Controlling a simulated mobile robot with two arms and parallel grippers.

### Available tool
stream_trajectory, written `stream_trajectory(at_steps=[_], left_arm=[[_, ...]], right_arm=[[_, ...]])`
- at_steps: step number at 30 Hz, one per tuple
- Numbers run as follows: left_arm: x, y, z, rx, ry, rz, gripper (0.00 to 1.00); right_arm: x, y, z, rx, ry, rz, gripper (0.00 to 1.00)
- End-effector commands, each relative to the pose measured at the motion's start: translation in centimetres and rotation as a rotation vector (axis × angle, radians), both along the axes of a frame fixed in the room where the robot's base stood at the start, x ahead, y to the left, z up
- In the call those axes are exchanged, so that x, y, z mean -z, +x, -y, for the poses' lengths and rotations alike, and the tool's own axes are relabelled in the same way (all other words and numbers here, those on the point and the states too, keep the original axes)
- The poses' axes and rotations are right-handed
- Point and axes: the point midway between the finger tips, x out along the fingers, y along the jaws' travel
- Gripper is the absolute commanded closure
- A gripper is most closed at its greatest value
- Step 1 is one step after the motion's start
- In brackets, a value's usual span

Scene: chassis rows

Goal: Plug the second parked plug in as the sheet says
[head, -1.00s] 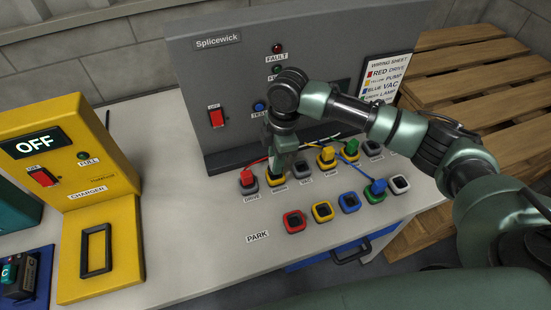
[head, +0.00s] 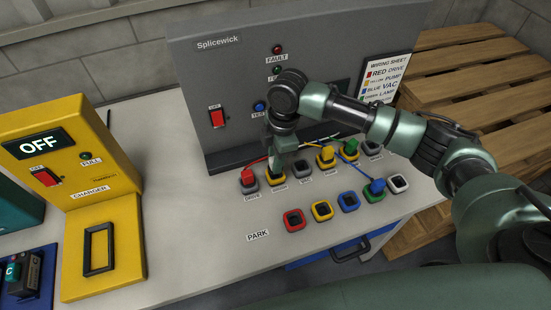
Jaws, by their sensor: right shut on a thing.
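My right gripper (head: 276,163) is shut at the second socket (head: 277,180) of the back row, which has a yellow rim. The plug in it is mostly hidden by the fingers; I cannot tell its colour or whether it is seated. A red plug (head: 247,177) stands in the DRIVE socket. The VAC socket (head: 302,169) is empty. A yellow plug (head: 326,155) and a green plug (head: 350,147) stand further right. In the front row a blue plug (head: 376,187) stands in the green-rimmed socket. The wiring sheet (head: 388,78) pairs red-DRIVE, yellow-PUMP, blue-VAC, green-LAMP. My left gripper is out of view.
Empty red (head: 294,220), yellow (head: 322,211), blue (head: 348,202) and white (head: 398,183) sockets share the front row near the PARK label (head: 258,235). Cables cross behind the back row. A yellow charger (head: 65,145) stands left. The grey panel (head: 215,80) rises behind.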

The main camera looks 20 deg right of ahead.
Motion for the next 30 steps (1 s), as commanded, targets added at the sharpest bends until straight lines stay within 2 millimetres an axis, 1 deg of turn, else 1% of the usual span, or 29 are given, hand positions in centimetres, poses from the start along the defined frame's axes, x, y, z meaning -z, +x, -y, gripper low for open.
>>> stream_trajectory(at_steps=[30], left_arm=[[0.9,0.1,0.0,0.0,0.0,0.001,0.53]], right_arm=[[2.3,0.0,0.0,0.0,0.001,0.0,1.0]])
